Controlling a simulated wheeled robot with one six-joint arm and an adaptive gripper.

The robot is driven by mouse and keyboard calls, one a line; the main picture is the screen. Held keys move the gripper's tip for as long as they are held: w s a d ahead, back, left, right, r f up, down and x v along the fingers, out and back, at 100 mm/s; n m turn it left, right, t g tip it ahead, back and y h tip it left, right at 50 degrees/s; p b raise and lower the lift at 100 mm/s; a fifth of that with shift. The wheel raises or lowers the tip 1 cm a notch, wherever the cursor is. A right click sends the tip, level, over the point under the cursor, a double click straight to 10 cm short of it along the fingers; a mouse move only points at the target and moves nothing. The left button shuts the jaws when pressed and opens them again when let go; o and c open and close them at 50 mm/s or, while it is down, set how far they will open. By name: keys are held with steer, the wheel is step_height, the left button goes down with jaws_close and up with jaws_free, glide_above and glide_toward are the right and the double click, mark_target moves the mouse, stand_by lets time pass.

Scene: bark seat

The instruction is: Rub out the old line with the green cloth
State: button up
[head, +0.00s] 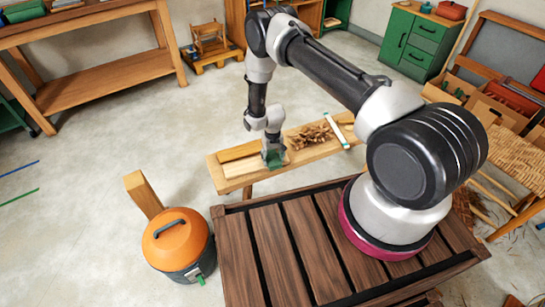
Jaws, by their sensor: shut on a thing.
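The green cloth (275,160) is in my gripper (273,155), which is shut on it. The gripper points down over a pale board (243,168) on a narrow wooden bench (222,186). The cloth is at the board's right end; whether it touches the board is too small to tell. The old line cannot be made out at this size, and the gripper and cloth cover part of the board.
On the bench, an orange-brown wood piece (238,151) lies behind the board. A pile of brown strips (312,136) and a white strip with green ends (336,131) lie to the right. An orange-lidded container (176,240) stands on the floor at front left.

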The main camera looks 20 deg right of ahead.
mark_target(270, 153)
steer(key=shift+f, duration=0.3)
steer(key=shift+w, duration=0.15)
steer(key=shift+w+a+r, duration=0.1)
steer(key=shift+w, duration=1.25)
steer(key=shift+s+f, duration=0.2)
steer(key=shift+s, duration=1.35)
steer(key=shift+r, duration=3)
